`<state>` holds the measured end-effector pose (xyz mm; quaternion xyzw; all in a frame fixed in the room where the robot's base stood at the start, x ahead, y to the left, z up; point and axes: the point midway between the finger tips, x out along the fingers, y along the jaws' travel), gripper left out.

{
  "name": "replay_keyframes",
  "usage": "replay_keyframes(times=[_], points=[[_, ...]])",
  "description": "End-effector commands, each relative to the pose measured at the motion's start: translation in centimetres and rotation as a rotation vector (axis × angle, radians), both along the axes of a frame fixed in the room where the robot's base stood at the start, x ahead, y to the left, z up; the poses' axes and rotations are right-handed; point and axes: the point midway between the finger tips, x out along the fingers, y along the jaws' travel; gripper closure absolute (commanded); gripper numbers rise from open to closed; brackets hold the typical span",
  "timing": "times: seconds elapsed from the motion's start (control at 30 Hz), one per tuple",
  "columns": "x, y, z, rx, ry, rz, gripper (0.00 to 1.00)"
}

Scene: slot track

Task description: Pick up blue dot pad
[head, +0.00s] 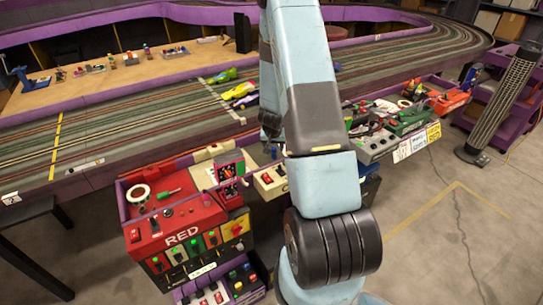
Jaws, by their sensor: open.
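I cannot make out the blue dot pad for certain in the head view; it may be hidden behind my arm or too small to tell. My gripper (271,140) is dark and partly hidden behind my pale blue arm. It is open, above the near edge of the slot track, close to a cream box (270,181) with a red button. I cannot tell whether it touches anything.
A red control station (183,238) with tape and buttons stands at left front. More consoles (405,118) line the track's right side. Slot cars (238,90) sit on the track (120,145). A dark post (500,105) stands on open floor at right.

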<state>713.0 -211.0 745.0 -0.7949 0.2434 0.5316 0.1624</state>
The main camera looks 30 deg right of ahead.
Motion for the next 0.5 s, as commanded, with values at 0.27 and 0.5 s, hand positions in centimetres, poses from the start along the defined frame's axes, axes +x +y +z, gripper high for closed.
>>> replay_keyframes(times=[0.27,0.5], points=[[0.5,-0.3,-1.3,0.001,0.001,-0.001,0.42],[1.7,-1.0,-3.9,0.002,0.001,0.0,0.42]])
